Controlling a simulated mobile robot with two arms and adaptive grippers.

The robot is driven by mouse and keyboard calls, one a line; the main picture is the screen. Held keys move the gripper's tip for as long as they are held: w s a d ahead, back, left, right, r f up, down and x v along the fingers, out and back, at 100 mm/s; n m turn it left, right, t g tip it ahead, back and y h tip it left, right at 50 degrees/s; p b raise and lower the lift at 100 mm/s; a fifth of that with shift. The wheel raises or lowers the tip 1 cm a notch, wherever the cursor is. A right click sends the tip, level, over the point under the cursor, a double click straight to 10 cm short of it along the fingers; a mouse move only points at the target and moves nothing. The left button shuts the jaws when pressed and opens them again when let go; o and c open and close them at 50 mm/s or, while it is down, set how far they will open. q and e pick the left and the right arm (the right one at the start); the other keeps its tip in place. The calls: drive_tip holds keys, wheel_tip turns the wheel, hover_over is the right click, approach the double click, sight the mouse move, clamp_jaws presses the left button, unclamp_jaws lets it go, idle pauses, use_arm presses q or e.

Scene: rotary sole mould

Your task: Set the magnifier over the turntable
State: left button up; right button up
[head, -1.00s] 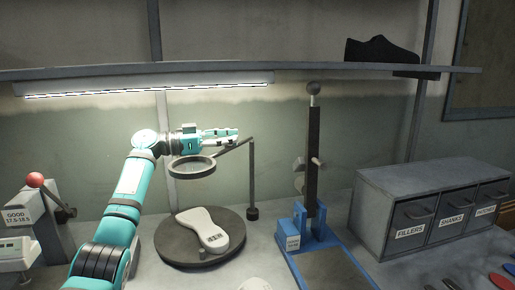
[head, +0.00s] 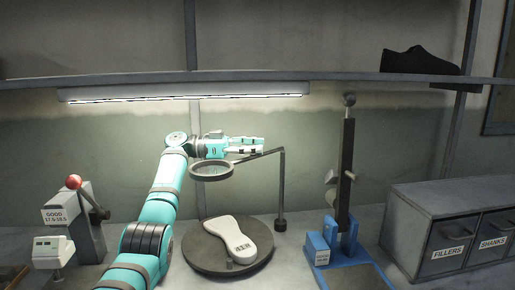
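The magnifier (head: 211,178) is a round lens in a dark ring on a thin jointed arm. That arm runs right to an upright post (head: 281,185) behind the turntable. In the picture the lens appears above the left back part of the round dark turntable (head: 200,257). A white sole mould (head: 240,238) lies on the turntable. My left gripper (head: 262,145) points right, just above the lens and by the magnifier's arm. I cannot tell whether it touches the arm or how far its fingers are apart. My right gripper is out of view.
A blue-based stand (head: 347,240) with a tall dark bar is right of the turntable. A grey drawer cabinet (head: 440,205) stands farther right. A red-knobbed device (head: 74,182) and a small white gauge (head: 50,250) are at left. A shelf (head: 340,76) with a black shoe (head: 420,62) spans above.

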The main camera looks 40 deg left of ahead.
use_arm(q)
drive_tip(key=o, duration=0.4)
drive_tip(key=shift+s+a, duration=0.2)
drive_tip(key=shift+s, duration=0.05)
drive_tip(key=shift+o, duration=1)
drive_tip(key=shift+w+d, duration=0.1)
drive_tip(key=shift+w, duration=0.1)
drive_tip(key=shift+r, duration=0.1)
drive_tip(key=v, duration=0.7)
drive_tip(key=shift+s, duration=0.2)
